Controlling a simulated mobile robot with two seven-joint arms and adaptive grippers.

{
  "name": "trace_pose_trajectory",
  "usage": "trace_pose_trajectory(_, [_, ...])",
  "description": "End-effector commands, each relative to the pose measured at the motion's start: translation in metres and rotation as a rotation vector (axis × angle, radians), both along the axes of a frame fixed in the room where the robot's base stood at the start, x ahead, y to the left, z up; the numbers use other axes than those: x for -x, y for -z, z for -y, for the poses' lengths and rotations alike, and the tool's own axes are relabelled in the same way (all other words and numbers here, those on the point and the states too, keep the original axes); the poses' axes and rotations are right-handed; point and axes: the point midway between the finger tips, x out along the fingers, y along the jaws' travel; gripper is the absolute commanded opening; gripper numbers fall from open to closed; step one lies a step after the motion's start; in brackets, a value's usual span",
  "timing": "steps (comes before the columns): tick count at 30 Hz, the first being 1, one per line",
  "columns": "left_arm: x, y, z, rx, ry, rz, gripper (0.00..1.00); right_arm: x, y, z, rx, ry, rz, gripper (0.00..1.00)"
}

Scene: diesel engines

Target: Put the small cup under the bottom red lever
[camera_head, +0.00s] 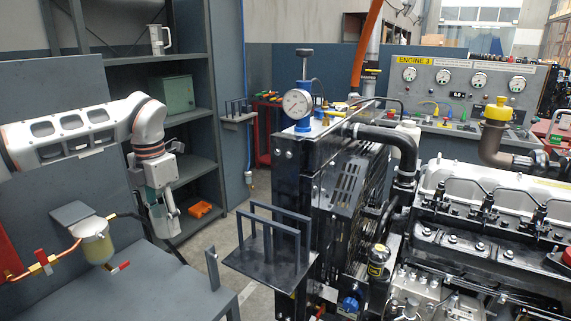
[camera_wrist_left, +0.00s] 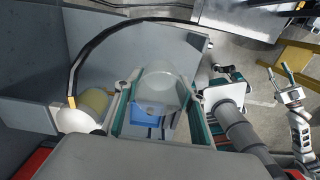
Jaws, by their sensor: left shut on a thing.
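My left gripper (camera_head: 163,222) hangs right of the filter unit, above the grey bench. It is shut on the small cup (camera_wrist_left: 160,85), a clear cup between its two fingers in the left wrist view. The bottom red lever (camera_head: 120,266) sticks out below the cream filter bowl (camera_head: 96,248); another red lever (camera_head: 41,257) is on the copper pipe to its left. The gripper and cup are to the right of the bottom lever, apart from it. My right gripper (camera_wrist_left: 279,73) shows small in the left wrist view, its fingers apart and empty.
The grey bench (camera_head: 150,288) has bare top below the gripper. A black hose (camera_wrist_left: 95,45) curves from the filter unit past the gripper. A shelf rack (camera_head: 190,150) stands behind, and a bracket with upright bars (camera_head: 270,262) and the engine stand to the right.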

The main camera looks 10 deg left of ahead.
Motion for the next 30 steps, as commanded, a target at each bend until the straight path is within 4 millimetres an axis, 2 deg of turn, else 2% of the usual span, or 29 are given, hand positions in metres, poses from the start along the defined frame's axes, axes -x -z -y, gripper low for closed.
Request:
trace_pose_trajectory(5, [0.007, 0.011, 0.012, -0.011, 0.227, -0.001, 0.25, 0.0, -0.001, 0.0, -0.001, 0.0, 0.002, 0.4])
trace_pose_trajectory(8, [0.015, 0.02, 0.022, -0.02, 0.448, -0.003, 0.25, 0.0, -0.001, 0.0, -0.001, 0.0, 0.002, 0.4])
trace_pose_trajectory(20, [0.055, 0.059, 0.069, -0.034, 1.418, -0.015, 0.25, 0.0, -0.001, 0.0, 0.0, 0.0, 0.001, 0.4])
trace_pose_trajectory(30, [0.1, 0.088, 0.105, -0.017, 2.224, -0.018, 0.25, 0.0, 0.0, 0.0, 0.0, 0.001, -0.001, 0.4])
